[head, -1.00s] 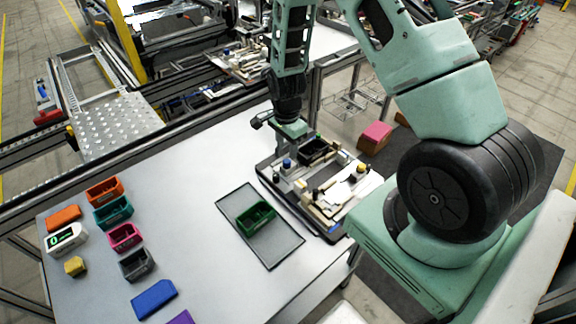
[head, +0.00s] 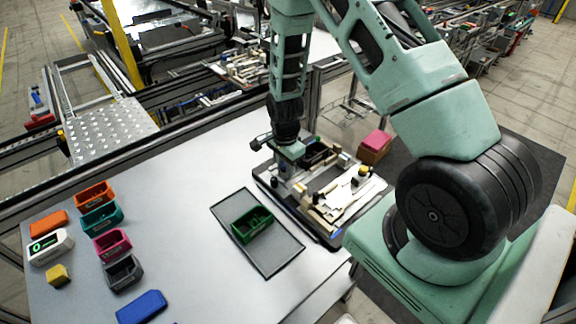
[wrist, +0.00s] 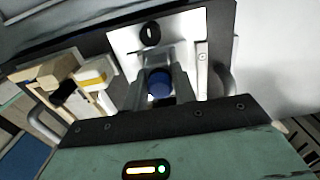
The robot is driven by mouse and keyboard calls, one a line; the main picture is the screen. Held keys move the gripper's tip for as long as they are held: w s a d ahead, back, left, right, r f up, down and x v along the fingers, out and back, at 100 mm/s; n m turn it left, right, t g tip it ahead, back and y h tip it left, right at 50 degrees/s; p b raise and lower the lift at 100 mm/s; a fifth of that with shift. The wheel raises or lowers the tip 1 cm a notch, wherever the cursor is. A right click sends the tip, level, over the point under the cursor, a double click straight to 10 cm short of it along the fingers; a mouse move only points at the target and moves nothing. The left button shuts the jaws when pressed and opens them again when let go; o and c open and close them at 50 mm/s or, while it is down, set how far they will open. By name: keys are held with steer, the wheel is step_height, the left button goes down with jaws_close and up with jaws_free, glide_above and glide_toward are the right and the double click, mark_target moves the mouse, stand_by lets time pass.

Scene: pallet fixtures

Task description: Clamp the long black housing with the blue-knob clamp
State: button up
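The long black housing (head: 318,152) sits in the fixture (head: 340,198) on the right part of the table, just right of my gripper in the head view. My gripper (head: 284,172) points down at the fixture's left part. The clamp's blue knob (wrist: 159,84) shows in the wrist view between my two fingers (wrist: 160,92), which stand apart on either side of it. I cannot see whether they touch it. In the head view my gripper hides the knob. The housing is not clearly visible in the wrist view.
A green housing (head: 252,224) lies on the dark mat (head: 275,258) left of the fixture. Orange, teal, pink and grey housings (head: 122,272) and a blue block (head: 142,307) stand at the left. A yellow-topped clamp (head: 361,174) is on the fixture's right.

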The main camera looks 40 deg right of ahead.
steer(key=shift+d, duration=0.1)
stand_by(0.4)
steer(key=shift+d, duration=1.1)
steer(key=o, duration=0.8)
steer(key=shift+d, duration=0.1)
steer(key=shift+c, duration=0.2)
steer(key=shift+r+p, duration=2.85)
steer(key=shift+r, duration=1.2)
